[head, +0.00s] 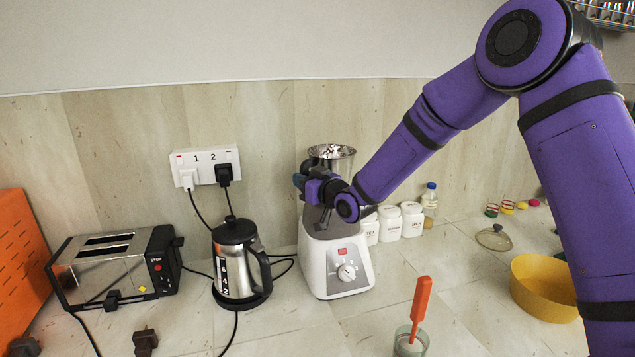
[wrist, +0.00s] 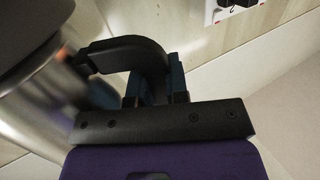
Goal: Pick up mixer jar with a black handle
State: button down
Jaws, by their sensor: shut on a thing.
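The mixer jar (head: 333,154) is a shiny metal jar on the white mixer base (head: 337,264), which has a dial and a red switch. My arm covers the jar's lower part, so I cannot tell whether it still touches the base. In the wrist view the jar's metal body (wrist: 42,105) fills the left side, and its black handle (wrist: 125,52) curves out to the right. My gripper (wrist: 158,84) is shut on the black handle, with its blue-edged fingers on either side of it. In the head view my gripper (head: 302,182) is at the jar's left side, partly hidden.
A kettle (head: 235,265) and a toaster (head: 115,265) stand left of the mixer, with cords running to the wall socket (head: 205,166). White canisters (head: 389,222) and a bottle (head: 430,205) stand close behind right. A yellow bowl (head: 545,288) and a cup with an orange-handled utensil (head: 411,342) are right and in front.

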aim_at(306, 168)
jog(key=shift+r, duration=0.25)
jog(key=shift+r, duration=1.4)
jog(key=shift+s+r, duration=0.2)
jog(key=shift+s, duration=0.05)
jog(key=s+r, duration=0.1)
jog(key=s, duration=1.4)
jog(key=shift+s+r, duration=0.2)
jog(key=shift+r, duration=0.05)
jog(key=shift+s, duration=0.1)
